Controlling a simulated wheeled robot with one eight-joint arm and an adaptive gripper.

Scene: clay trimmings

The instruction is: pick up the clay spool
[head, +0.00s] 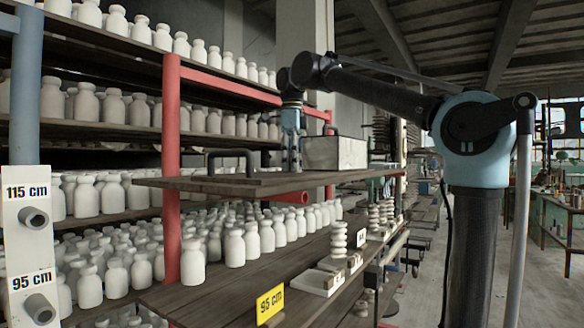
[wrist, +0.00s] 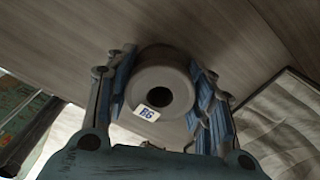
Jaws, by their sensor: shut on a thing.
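The clay spool (wrist: 151,80) is a pale grey, round piece with a dark centre hole and a small white label that seems to read "B6". In the wrist view it sits between the two blue-padded fingers of my gripper (wrist: 162,88), which is shut on its sides. In the head view my gripper (head: 292,160) points straight down over the upper wooden board, just left of a pale box. There the spool is mostly hidden by the fingers, and I cannot tell whether it touches the board.
The upper board (head: 240,185) carries a dark handle-shaped bar (head: 230,153) to the left and the pale box (head: 335,153) close on the right. A red post (head: 171,170) stands left. Shelves of white bottles (head: 86,108) fill the back; stacked discs (head: 338,240) stand on the lower board.

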